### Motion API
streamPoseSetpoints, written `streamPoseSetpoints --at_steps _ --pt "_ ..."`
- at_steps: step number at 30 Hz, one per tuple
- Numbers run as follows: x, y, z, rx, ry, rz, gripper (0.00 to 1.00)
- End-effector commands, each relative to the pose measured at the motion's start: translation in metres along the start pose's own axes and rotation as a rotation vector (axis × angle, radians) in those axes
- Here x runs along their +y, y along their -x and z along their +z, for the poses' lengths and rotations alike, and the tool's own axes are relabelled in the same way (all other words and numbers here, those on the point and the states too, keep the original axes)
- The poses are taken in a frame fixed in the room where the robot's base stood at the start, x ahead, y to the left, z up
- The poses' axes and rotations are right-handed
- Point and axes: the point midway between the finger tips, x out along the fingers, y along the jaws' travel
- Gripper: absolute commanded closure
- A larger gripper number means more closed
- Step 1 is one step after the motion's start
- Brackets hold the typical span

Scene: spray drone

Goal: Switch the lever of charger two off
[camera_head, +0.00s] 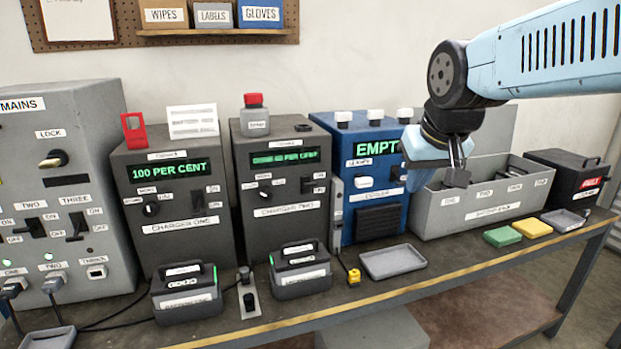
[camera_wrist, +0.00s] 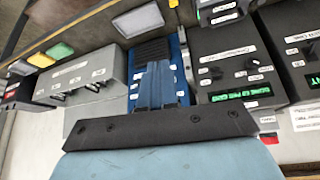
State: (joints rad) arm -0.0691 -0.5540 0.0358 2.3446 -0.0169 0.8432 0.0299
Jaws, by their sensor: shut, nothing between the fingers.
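Charger two (camera_head: 282,222) is the dark grey box in the middle of the bench, with a green-lit display, a round knob (camera_head: 265,192) and a small dark lever (camera_head: 307,185) at the right of its face. The lever has small labels beside it; I cannot tell which way it is set. In the wrist view charger two (camera_wrist: 228,45) shows upside down, right of the fingers. My gripper (camera_head: 456,172) is shut and empty, in the air in front of the grey bin, right of charger two and apart from it. In the wrist view my gripper (camera_wrist: 157,78) overlaps the blue unit.
Charger one (camera_head: 180,245) stands left of charger two, then the mains cabinet (camera_head: 105,160). The blue unit (camera_head: 345,130) and grey bin (camera_head: 430,222) stand to the right. Battery packs (camera_head: 302,285) sit before the chargers. A red-capped item (camera_head: 254,112) stands on charger two.

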Motion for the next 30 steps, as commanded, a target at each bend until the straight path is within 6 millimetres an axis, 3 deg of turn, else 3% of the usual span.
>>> streamPoseSetpoints --at_steps 1,9,15,21,30 --pt "-0.009 -0.005 -0.018 -0.001 0.018 -0.007 1.0" --pt "-0.065 -0.036 -0.106 0.019 0.098 -0.053 1.0" --pt "-0.11 -0.062 -0.152 0.03 0.142 -0.093 1.0" --pt "-0.135 -0.077 -0.174 0.037 0.163 -0.117 1.0" --pt "-0.14 -0.079 -0.178 0.04 0.167 -0.121 1.0"
